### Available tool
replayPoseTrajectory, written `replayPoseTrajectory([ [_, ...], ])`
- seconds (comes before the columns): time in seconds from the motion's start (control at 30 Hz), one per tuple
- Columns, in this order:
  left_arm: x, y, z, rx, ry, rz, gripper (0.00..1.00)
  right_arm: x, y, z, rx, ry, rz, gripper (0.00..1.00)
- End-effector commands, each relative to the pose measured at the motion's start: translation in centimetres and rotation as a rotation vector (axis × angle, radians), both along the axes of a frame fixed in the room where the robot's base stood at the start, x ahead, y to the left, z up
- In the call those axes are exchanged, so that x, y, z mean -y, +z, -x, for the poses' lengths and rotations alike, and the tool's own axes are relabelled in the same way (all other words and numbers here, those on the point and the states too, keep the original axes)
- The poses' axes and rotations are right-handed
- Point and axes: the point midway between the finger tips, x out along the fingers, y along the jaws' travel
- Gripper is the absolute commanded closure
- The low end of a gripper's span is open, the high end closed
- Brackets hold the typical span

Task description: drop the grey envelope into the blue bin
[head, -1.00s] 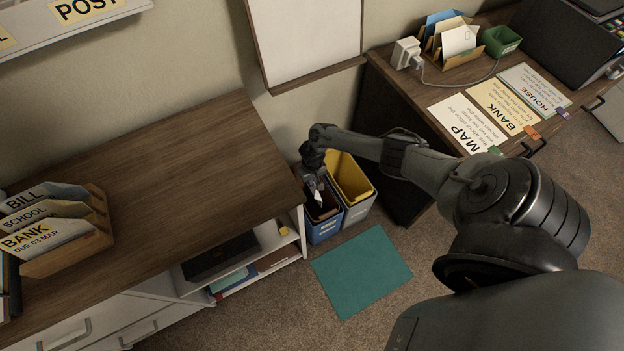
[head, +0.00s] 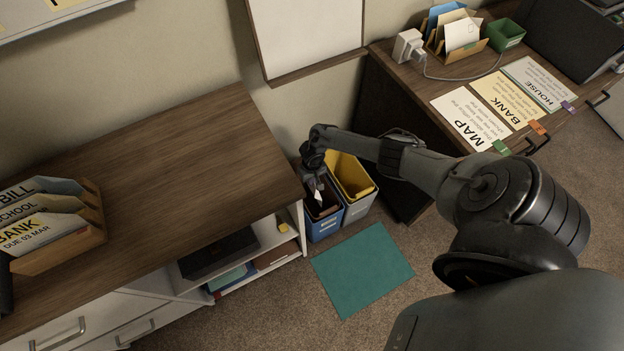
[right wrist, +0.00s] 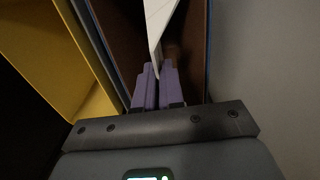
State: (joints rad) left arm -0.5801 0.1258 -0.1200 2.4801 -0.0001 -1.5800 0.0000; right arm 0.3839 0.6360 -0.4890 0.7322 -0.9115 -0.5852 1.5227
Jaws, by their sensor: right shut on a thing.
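The grey envelope looks pale, and a small part of it (head: 319,196) shows below my right gripper (head: 315,180) in the head view. In the right wrist view the right gripper's purple fingers (right wrist: 158,85) are shut on the envelope (right wrist: 159,22), which extends away from the fingertips. The blue bin (head: 325,229) stands on the floor beside the shelf unit. The gripper is over its opening, and the bin's dark brown inside shows around the envelope in the wrist view. Whether the envelope touches the bin is unclear. My left gripper is out of view.
A grey bin with a yellow inside (head: 351,176) stands against the blue bin's right side. The wooden-topped cabinet (head: 180,180) is close on the left, and the desk (head: 400,105) is on the right. A teal mat (head: 362,268) lies on the floor in front.

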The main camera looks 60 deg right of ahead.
Motion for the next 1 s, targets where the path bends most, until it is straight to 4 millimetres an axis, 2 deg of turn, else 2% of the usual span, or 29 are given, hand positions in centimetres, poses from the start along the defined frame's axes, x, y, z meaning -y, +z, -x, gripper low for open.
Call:
replayPoseTrajectory([
  [0.13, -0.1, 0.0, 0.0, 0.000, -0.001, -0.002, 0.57, 0.0, 0.0, 0.0, 0.000, 0.000, 0.000, 1.00],
  [0.17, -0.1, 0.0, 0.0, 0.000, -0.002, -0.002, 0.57, 0.0, 0.0, 0.0, 0.000, 0.000, 0.000, 0.89],
  [0.33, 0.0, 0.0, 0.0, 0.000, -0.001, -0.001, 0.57, 0.0, 0.0, 0.0, 0.000, 0.000, 0.000, 0.63],
  [0.6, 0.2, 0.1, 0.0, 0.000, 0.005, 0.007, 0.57, 0.0, 0.0, 0.0, 0.000, 0.000, 0.000, 0.62],
  [0.73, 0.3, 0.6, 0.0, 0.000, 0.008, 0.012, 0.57, 0.0, 0.7, 0.0, 0.001, 0.000, 0.000, 0.62],
  [0.87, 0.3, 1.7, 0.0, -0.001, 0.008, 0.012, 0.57, 0.0, 2.2, 0.0, 0.001, 0.000, 0.001, 0.62],
  [1.0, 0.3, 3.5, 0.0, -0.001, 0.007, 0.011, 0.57, 0.0, 4.7, 0.0, 0.001, 0.000, 0.000, 0.62],
])
